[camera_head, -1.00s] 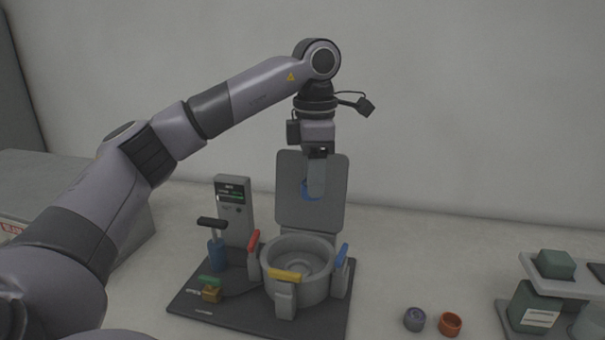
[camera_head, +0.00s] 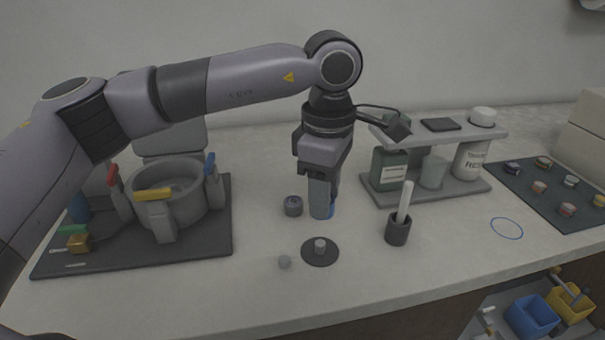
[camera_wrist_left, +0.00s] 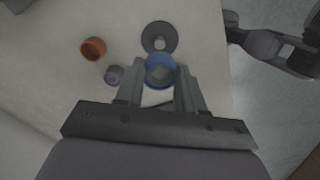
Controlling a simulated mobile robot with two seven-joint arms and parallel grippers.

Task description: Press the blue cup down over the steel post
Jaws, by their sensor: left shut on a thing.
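My left gripper (camera_head: 322,198) is shut on the blue cup (camera_head: 331,209), and its fingers hide most of the cup in the head view. In the left wrist view the blue cup (camera_wrist_left: 160,70) sits between the fingers (camera_wrist_left: 158,88). The steel post (camera_head: 320,246) stands on a dark round base (camera_head: 331,259), nearer the table's front edge than the gripper. The post (camera_wrist_left: 159,43) shows just beyond the cup in the wrist view; cup and post look apart. Dark jointed parts at that view's upper right may be my right arm; its jaws are unclear.
A grey cup (camera_head: 293,206) stands close left of the gripper. An orange cup (camera_wrist_left: 93,49) shows in the wrist view. A small grey piece (camera_head: 285,262) lies left of the base. A dark holder with a white rod (camera_head: 398,230) and a shelf (camera_head: 440,136) stand right; the press (camera_head: 170,190) is left.

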